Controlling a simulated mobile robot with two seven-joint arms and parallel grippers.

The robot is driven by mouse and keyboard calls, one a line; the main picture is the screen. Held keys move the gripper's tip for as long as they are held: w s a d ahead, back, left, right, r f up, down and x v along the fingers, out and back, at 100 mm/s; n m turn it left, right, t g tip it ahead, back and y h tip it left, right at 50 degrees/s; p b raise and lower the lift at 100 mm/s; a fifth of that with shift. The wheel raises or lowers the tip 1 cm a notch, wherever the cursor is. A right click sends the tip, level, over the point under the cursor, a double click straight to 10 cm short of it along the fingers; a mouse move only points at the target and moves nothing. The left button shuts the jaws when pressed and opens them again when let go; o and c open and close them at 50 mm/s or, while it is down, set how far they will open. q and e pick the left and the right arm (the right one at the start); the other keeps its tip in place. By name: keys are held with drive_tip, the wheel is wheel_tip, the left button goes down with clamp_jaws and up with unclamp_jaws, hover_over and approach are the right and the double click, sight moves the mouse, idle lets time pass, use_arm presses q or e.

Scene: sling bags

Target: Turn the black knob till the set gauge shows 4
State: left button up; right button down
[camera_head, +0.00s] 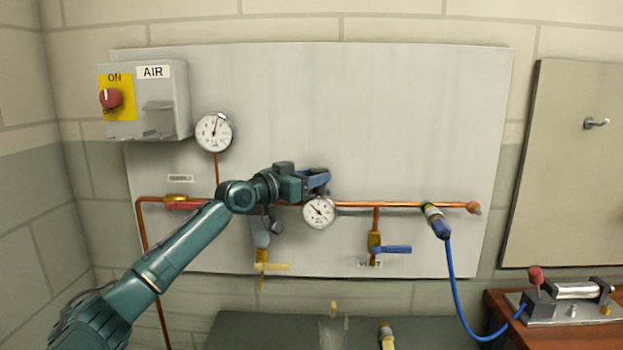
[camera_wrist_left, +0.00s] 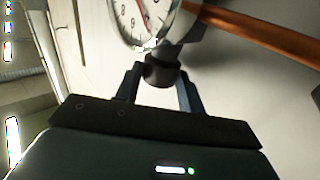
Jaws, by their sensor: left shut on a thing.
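The black knob (camera_wrist_left: 160,72) shows in the left wrist view just below a white gauge face. My left gripper (camera_wrist_left: 158,88) is shut on it, one finger on each side. In the head view my left gripper (camera_head: 319,178) is at the copper pipe, and it hides the knob. The white round gauge (camera_head: 319,212) beside it, likely the set gauge, sits just below and right of the gripper. The wrist view cuts off the dial (camera_wrist_left: 145,18); its red needle shows, but I cannot tell the value. My right gripper is out of view.
A supply gauge (camera_head: 213,132) and an AIR switch box (camera_head: 160,105) with a red knob are at upper left. The copper pipe (camera_head: 400,204) runs right to a blue hose (camera_head: 452,270).

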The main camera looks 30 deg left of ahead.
use_arm(q)
drive_tip(key=shift+f, duration=0.1)
drive_tip(key=o, duration=1)
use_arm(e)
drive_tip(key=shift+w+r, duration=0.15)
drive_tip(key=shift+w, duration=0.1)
use_arm(q)
drive_tip(key=shift+s+a, duration=0.15)
drive_tip(key=shift+s, duration=0.25)
drive_tip(key=b+v, duration=0.7)
drive_tip(key=v, duration=0.5)
drive_tip(key=shift+s, duration=0.2)
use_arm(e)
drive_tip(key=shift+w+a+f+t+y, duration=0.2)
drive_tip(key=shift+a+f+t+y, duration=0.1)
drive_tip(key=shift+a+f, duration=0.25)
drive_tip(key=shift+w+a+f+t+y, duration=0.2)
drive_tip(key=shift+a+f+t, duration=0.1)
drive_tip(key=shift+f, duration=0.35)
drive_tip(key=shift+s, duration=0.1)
